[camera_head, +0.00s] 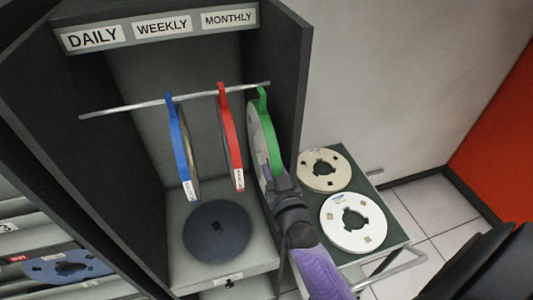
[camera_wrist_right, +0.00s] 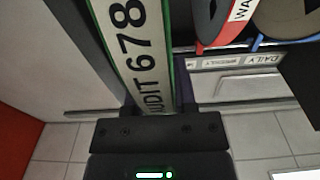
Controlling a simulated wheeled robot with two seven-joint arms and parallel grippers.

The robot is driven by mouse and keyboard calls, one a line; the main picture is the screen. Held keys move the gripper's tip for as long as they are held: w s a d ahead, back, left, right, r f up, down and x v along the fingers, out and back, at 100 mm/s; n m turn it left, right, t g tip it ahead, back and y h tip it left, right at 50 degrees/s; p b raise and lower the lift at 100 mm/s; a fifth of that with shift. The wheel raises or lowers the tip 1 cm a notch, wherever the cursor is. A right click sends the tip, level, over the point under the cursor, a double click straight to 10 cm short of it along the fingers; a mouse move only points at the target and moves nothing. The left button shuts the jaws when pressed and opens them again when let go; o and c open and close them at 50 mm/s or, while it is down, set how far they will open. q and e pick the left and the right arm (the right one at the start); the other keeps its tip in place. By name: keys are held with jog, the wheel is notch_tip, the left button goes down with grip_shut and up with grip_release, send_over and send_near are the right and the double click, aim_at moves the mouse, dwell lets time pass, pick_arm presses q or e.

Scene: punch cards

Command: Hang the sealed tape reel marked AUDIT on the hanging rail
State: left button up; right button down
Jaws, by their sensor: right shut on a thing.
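The AUDIT reel has a green sealing band (camera_head: 271,137) with a hook at its top and a pale reel side. Its label reads "AUDIT 678" in the right wrist view (camera_wrist_right: 139,55). My right gripper (camera_head: 283,182) is shut on the lower part of this reel, which stands upright. Its green hook is at the right end of the metal hanging rail (camera_head: 135,108), under the MONTHLY sign. I cannot tell whether the hook bears on the rail. My left gripper is not in view.
A blue-banded reel (camera_head: 183,150) and a red-banded reel (camera_head: 231,140) hang on the rail to the left. A dark disc (camera_head: 216,230) lies on the cabinet floor. Two pale reels (camera_head: 324,169) (camera_head: 352,221) lie on a dark green cart top (camera_head: 387,233) at right.

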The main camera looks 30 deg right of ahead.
jog(key=p+v, duration=0.4)
jog(key=v, duration=1)
jog(key=shift+r, duration=0.35)
jog(key=shift+s, duration=0.1)
